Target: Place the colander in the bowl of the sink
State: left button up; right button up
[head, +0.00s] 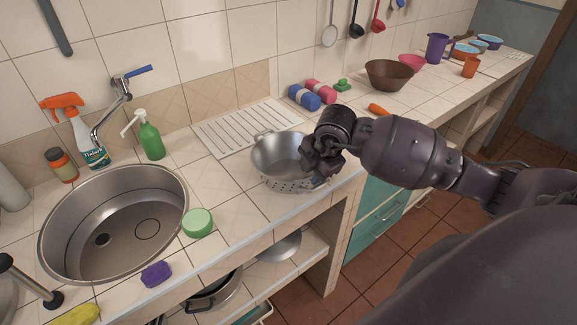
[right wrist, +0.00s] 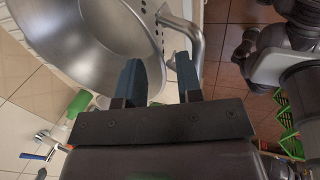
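The metal colander (head: 277,152) stands upright on the tiled counter near its front edge, right of the sink. It has a perforated lower part and a loop handle on each side. The round steel sink bowl (head: 75,218) is at the left and looks empty. My right gripper (head: 318,168) is at the colander's right side. In the right wrist view, its two fingers (right wrist: 158,72) are apart, beside the colander wall (right wrist: 95,30) and close to the near loop handle (right wrist: 197,42). I cannot tell whether they touch it. My left gripper is not in view.
A ribbed drainboard (head: 235,130) lies behind the colander. A brown bowl (head: 388,75) is farther right.

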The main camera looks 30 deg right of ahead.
aim_at(308, 178)
jog(key=shift+x, duration=2.2)
jog(key=shift+w, duration=0.1)
grip_shut()
jog(key=shift+r, duration=0.1)
